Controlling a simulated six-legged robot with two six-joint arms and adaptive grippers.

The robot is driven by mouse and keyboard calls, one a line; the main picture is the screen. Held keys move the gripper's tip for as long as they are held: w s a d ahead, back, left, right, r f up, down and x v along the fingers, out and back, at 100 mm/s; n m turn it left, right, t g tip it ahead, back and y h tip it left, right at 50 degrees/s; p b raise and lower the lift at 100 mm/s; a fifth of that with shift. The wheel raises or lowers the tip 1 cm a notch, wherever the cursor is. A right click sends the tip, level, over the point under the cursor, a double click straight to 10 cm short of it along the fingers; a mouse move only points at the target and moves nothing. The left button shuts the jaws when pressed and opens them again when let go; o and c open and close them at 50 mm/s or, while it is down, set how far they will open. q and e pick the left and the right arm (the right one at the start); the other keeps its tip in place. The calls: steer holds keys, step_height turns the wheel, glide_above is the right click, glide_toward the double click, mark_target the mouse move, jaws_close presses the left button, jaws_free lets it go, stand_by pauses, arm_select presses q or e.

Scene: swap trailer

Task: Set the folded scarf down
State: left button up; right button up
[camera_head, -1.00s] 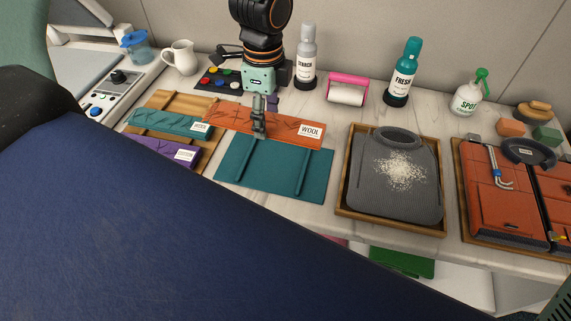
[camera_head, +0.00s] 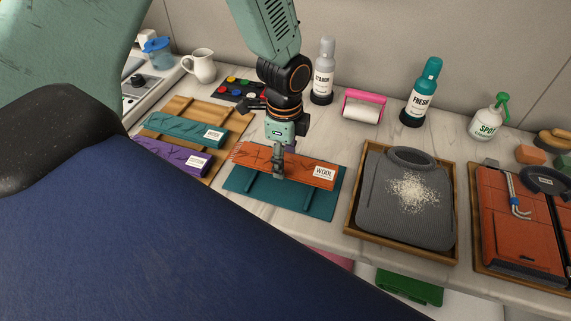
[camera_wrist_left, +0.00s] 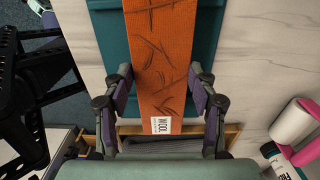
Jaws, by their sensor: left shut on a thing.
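An orange folded scarf (camera_head: 301,170) with a WOOL label and dark crease marks lies over the teal board (camera_head: 240,184) in the head view. My left gripper (camera_head: 278,176) comes down from above and is shut on the middle of the scarf. In the left wrist view the scarf (camera_wrist_left: 157,60) runs between the two fingers (camera_wrist_left: 161,100), with its label at the lower end and the teal board (camera_wrist_left: 107,38) behind it. I cannot tell whether the scarf touches the board. The right gripper is not in view.
A wooden rack (camera_head: 198,107) with a teal and a purple scarf stands left of the board. A wooden tray (camera_head: 353,232) with a grey powder-covered garment is to the right. Bottles, including a teal FRESH bottle (camera_head: 422,92), and a pink lint roller (camera_head: 364,105) stand behind.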

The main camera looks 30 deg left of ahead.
arm_select(q)
steer(key=shift+s+f, duration=0.15)
steer(key=shift+f, duration=0.6)
steer(key=shift+d+f, duration=0.25)
steer(key=shift+d, duration=0.2)
steer(key=shift+a+f, duration=0.2)
steer(key=shift+a, duration=0.05)
steer(key=o, duration=1.3)
steer(key=shift+r, duration=0.1)
steer(key=shift+c, duration=0.2)
steer(key=shift+d, duration=0.2)
steer(key=shift+a, duration=0.15)
